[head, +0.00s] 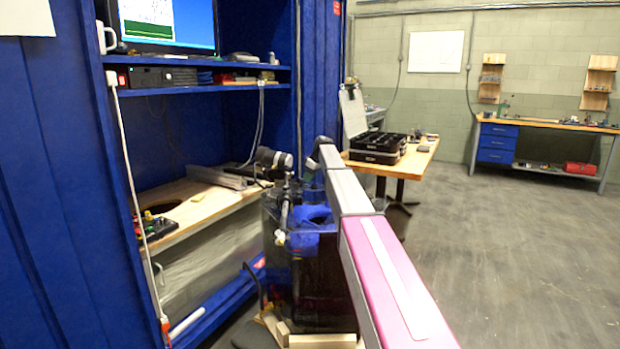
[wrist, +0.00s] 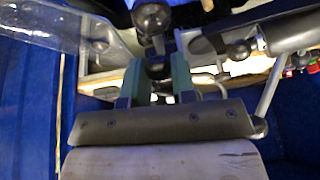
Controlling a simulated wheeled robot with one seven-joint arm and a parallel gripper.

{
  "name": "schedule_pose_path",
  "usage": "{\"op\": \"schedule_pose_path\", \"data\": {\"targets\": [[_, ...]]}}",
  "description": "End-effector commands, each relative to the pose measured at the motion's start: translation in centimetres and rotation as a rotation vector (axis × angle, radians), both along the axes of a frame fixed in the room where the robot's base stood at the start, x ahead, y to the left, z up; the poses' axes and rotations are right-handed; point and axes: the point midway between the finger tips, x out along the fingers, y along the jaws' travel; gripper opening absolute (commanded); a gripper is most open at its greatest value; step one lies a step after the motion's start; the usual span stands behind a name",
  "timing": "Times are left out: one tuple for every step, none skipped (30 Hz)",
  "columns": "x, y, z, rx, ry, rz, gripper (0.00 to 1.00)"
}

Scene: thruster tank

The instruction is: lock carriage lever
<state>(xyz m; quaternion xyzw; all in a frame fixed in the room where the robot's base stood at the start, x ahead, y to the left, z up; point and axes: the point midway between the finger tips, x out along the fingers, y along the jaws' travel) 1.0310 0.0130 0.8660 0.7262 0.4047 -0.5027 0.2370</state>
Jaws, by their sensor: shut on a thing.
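My gripper (wrist: 158,72) shows in the wrist view with its two green fingers closed around a dark round knob (wrist: 157,68), which seems to be the carriage lever's end. A larger black ball (wrist: 152,18) on a metal stem stands just beyond the fingertips. Another black ball knob (wrist: 238,49) sits to the right, apart from the fingers. In the head view, the clear tank with blue fittings (head: 308,235) stands below my arm's far end. My gripper and the held knob are hidden or too small to tell there.
A dark cylinder (head: 272,157) sits on top of the tank rig. A blue cabinet (head: 60,180) with a wooden shelf (head: 200,208) is close on the left. A wooden table (head: 416,156) with a black case (head: 378,147) stands behind. The floor at right is clear.

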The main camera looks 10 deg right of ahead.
Motion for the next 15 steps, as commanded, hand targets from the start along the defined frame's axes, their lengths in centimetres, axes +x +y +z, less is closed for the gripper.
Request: {"op": "schedule_pose_path", "data": {"targets": [[-0.6, 0.2, 0.0, 0.000, 0.000, -0.044, 0.00], [-0.7, 0.3, 0.0, 0.000, -0.001, -0.072, 0.00], [-0.9, 0.4, 0.0, 0.000, 0.000, -0.110, 0.00], [-1.0, 0.5, 0.0, -0.001, -0.002, -0.137, 0.00], [-1.1, 0.6, 0.0, 0.000, 0.000, -0.164, 0.00], [-1.2, 0.8, 0.0, 0.000, -0.001, -0.200, 0.00], [-1.3, 0.9, 0.0, 0.000, -0.001, -0.226, 0.00], [-1.4, 1.0, 0.0, -0.001, -0.001, -0.251, 0.00], [-1.6, 1.2, 0.0, -0.001, 0.000, -0.284, 0.00], [-1.6, 1.3, 0.0, 0.000, -0.001, -0.308, 0.00], [-1.7, 1.4, 0.0, 0.000, -0.001, -0.331, 0.00], [-1.8, 1.5, 0.0, -0.001, -0.001, -0.361, 0.00], [-1.9, 1.6, 0.0, -0.001, 0.001, -0.383, 0.00], [-1.9, 1.7, 0.0, 0.000, 0.000, -0.402, 0.00], [-2.0, 1.8, 0.0, 0.000, -0.001, -0.428, 0.00]]}}
